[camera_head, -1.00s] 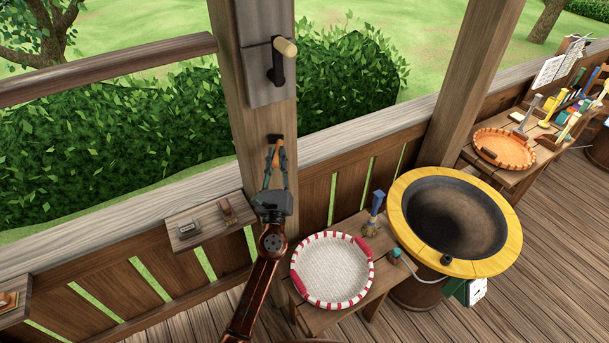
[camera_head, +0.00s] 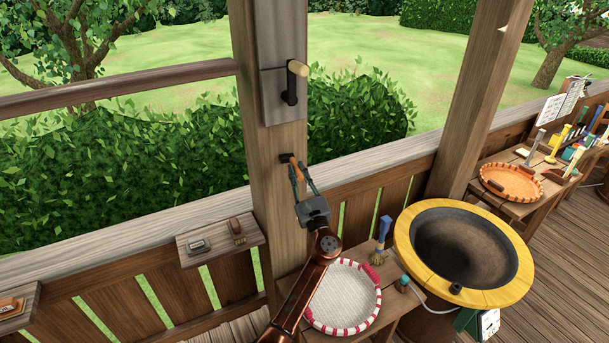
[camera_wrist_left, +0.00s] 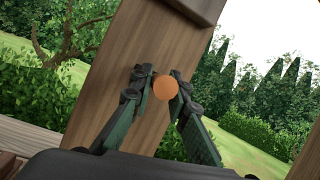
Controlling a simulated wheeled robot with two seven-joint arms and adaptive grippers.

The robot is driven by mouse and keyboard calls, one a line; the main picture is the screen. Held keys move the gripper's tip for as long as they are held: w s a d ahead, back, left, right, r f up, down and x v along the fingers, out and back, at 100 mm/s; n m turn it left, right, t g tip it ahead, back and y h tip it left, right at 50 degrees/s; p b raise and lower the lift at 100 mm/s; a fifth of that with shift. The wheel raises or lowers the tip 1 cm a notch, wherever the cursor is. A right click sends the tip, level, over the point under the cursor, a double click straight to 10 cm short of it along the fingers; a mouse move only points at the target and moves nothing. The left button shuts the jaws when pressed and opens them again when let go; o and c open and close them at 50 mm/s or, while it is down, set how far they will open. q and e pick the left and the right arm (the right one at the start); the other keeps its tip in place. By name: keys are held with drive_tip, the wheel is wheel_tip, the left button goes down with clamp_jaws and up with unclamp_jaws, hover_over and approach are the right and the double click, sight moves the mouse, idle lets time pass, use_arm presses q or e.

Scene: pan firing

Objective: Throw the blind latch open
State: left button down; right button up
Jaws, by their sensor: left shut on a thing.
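The blind latch is a small lever with an orange handle (camera_head: 298,166) on a dark mount, fixed to the wooden post (camera_head: 277,200) below a crank plate. The handle points to the lower right of its mount. My left gripper (camera_head: 302,177) reaches up to the post with its two green fingers around the handle, shut on it. In the left wrist view the handle's round orange end (camera_wrist_left: 164,87) shows between the fingertips (camera_wrist_left: 160,93), with the post behind. My right gripper is not in view.
A crank (camera_head: 291,84) with a cream knob sits higher on the post. A small shelf (camera_head: 220,242) is left of the post. Below right are a round white tray (camera_head: 340,297), a blue-handled brush (camera_head: 383,235) and a yellow-rimmed firing pan (camera_head: 415,262).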

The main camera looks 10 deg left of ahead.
use_arm(q)
drive_tip(key=shift+r, duration=0.1)
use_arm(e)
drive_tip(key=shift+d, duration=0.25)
use_arm(q)
drive_tip(key=c, duration=2.1)
unclamp_jaws()
drive_tip(key=shift+s+d+f, duration=0.1)
drive_tip(key=shift+s+f, duration=0.05)
drive_tip(key=shift+f, duration=0.05)
drive_tip(key=v, duration=1.1)
drive_tip(key=shift+s+d, duration=0.1)
drive_tip(key=shift+s, duration=0.15)
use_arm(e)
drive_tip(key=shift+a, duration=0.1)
use_arm(q)
drive_tip(key=shift+f, duration=0.1)
